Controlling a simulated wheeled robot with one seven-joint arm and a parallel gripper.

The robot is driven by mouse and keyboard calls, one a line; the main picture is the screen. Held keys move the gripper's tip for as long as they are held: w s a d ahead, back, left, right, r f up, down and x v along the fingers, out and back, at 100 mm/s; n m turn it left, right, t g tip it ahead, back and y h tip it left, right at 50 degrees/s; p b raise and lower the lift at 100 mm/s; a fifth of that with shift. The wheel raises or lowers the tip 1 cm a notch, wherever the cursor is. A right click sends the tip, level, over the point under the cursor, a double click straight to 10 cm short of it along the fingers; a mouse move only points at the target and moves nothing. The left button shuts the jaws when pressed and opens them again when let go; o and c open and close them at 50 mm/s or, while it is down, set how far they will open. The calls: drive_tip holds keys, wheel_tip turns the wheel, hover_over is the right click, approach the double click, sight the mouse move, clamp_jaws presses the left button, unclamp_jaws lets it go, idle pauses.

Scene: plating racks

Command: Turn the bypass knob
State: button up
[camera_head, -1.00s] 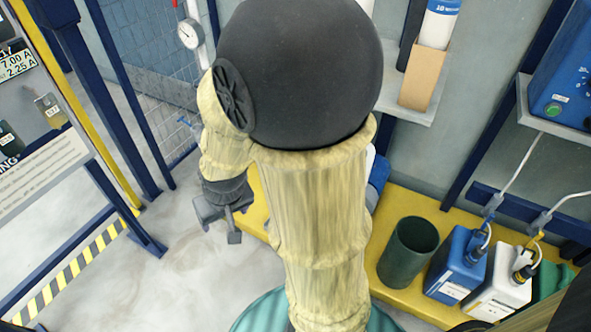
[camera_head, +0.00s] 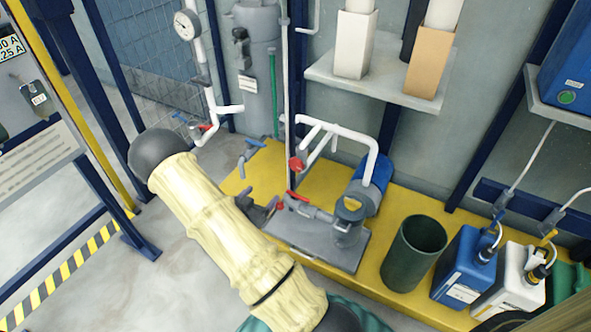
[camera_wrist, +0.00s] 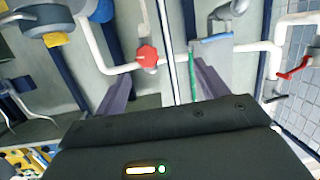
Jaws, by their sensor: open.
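A red faceted knob (camera_head: 296,163) sits on white pipework above the pump; I take it for the bypass knob, though no label is readable. It also shows in the wrist view (camera_wrist: 147,56), beyond my fingertips and between their lines. My gripper (camera_head: 264,208) is below and left of the knob in the head view, partly hidden by my arm. In the wrist view my gripper (camera_wrist: 162,70) has two dark purple fingers spread apart, with nothing between them. The knob appears clear of both fingers.
A blue pump (camera_head: 372,187) stands on a grey base on the yellow platform (camera_head: 395,213). A red lever (camera_head: 297,196) and a thin vertical pipe (camera_head: 290,90) are close to my gripper. A green bin (camera_head: 413,254) and blue and white canisters stand at right.

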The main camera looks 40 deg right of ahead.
sight(295, 166)
drive_tip(key=s+h, duration=0.1)
drive_tip(key=s+d+h, duration=0.1)
drive_tip(key=shift+s+d+f+h, duration=0.1)
drive_tip(key=shift+s+f+h, duration=0.05)
drive_tip(key=shift+f+h, duration=0.25)
drive_tip(key=b+x, duration=0.6)
drive_tip(key=x, duration=1)
drive_tip(key=shift+d, duration=0.15)
drive_tip(key=shift+w+d, duration=0.25)
drive_tip(key=shift+d, duration=0.35)
drive_tip(key=c, duration=1)
